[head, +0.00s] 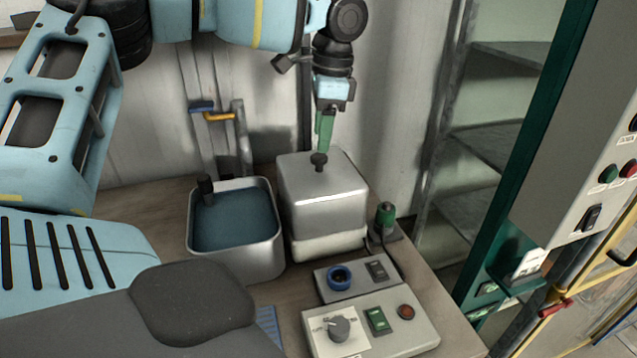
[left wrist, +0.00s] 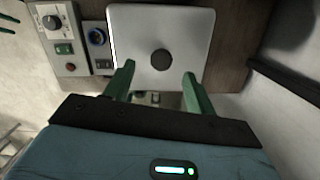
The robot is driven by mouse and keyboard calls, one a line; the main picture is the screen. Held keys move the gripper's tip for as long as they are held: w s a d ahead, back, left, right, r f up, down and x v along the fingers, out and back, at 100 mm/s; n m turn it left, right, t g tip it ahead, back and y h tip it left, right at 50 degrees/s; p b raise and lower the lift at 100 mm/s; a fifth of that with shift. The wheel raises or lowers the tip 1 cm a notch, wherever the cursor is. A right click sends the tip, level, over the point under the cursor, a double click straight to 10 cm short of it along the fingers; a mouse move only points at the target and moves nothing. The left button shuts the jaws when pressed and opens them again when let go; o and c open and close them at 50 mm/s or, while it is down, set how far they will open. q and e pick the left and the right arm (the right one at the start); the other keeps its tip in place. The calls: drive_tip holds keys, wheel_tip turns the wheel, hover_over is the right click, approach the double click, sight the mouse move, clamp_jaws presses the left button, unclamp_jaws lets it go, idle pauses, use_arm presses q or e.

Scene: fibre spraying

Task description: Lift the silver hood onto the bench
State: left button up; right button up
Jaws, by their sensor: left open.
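The silver hood (head: 322,205) is a box-shaped metal cover with a round black knob (head: 319,161) on top. It sits over a paler base (head: 328,244) on the wooden bench (head: 160,212). My left gripper (head: 323,147) points down just above the hood, its green fingers close to the knob. In the left wrist view the gripper (left wrist: 159,76) is open and empty, its fingers apart on either side, with the knob (left wrist: 161,63) just beyond the tips and roughly centred between them. The hood's top (left wrist: 185,25) fills the upper middle there. My right gripper is not in view.
A metal tub (head: 264,258) of dark blue content stands left of the hood. Control boxes (head: 398,340) with a dial and switches lie in front, and a green-topped device (head: 385,215) stands at right. Shelves and a green-framed cabinet (head: 520,150) flank the bench.

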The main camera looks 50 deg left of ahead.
sight(319, 156)
use_arm(q)
drive_tip(key=f, duration=0.4)
drive_tip(key=shift+a+p, duration=0.2)
drive_tip(key=shift+p, duration=0.1)
drive_tip(key=shift+c, duration=0.3)
clamp_jaws()
